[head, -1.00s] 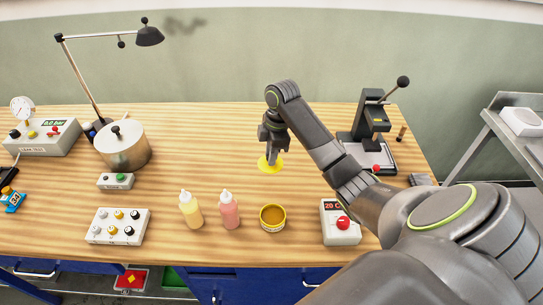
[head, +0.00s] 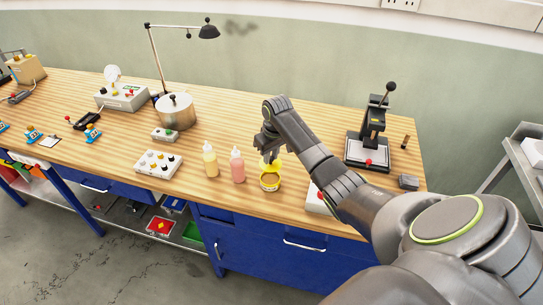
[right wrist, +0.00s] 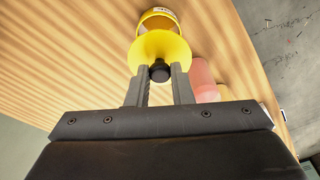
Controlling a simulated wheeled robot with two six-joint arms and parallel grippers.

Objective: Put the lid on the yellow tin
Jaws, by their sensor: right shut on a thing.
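The yellow tin (head: 270,184) stands on the wooden bench, right of the pink bottle. It also shows at the top of the right wrist view (right wrist: 160,20), partly hidden by the lid. My right gripper (head: 270,157) is shut on the black knob (right wrist: 160,71) of the round yellow lid (right wrist: 160,47). The lid is at the tin's far side in the head view, overlapping it in the right wrist view and not centred on it. I cannot tell whether they touch. My left gripper is not in view.
A yellow bottle (head: 210,160) and a pink bottle (head: 237,165) stand just left of the tin. A white box (head: 317,200) is right of it, partly behind my arm. A press (head: 370,145) stands farther right.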

